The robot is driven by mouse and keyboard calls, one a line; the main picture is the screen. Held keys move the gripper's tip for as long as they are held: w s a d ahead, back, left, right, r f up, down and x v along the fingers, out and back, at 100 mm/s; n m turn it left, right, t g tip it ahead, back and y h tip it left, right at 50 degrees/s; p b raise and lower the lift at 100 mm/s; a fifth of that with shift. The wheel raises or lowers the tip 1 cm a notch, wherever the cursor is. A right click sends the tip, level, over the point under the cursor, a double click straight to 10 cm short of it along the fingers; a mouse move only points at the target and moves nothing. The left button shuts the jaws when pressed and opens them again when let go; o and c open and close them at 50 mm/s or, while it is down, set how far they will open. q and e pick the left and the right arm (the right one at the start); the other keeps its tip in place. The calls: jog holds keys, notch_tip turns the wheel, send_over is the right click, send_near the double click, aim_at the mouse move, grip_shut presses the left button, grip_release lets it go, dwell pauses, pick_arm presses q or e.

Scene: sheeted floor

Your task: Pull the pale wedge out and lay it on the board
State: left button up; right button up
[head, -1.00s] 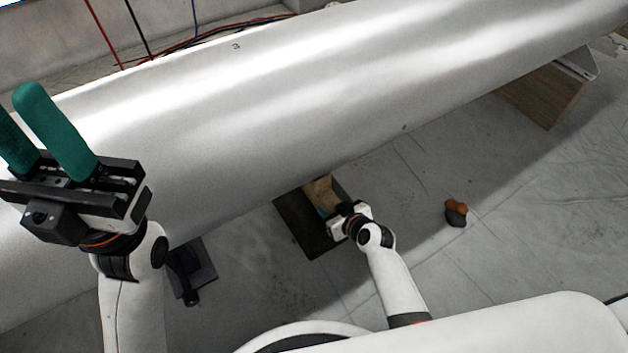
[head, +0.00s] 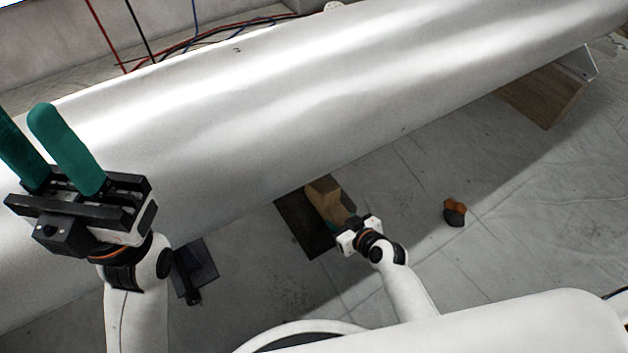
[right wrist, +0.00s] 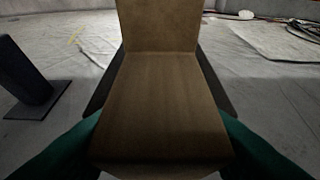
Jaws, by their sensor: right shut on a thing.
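The pale wedge (head: 327,200) is a tan wooden piece that sticks out from the shadow under the big pipe, above a dark flat board (head: 292,222). My right gripper (head: 343,221) is shut on its near end. In the right wrist view, the green fingers (right wrist: 160,158) lie on both sides of the wedge (right wrist: 165,100), and a tan upright face (right wrist: 158,25) stands at its far end. I cannot tell whether the wedge touches the board. My left gripper (head: 30,118) is open and empty, raised in front of the pipe at left.
The large silver pipe (head: 300,110) crosses overhead. A wooden support (head: 545,92) stands under its right part. A dark plate with a black post (head: 192,272) is at lower left. A small orange and dark object (head: 455,212) lies on the sheeted floor at right, with free floor around it.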

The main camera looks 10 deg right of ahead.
jog(key=s+d+p, duration=0.1)
jog(key=s+d, duration=0.2)
jog(key=s, duration=0.6)
jog(key=shift+d+r, duration=0.2)
jog(key=shift+r, duration=0.15)
dwell(0.7)
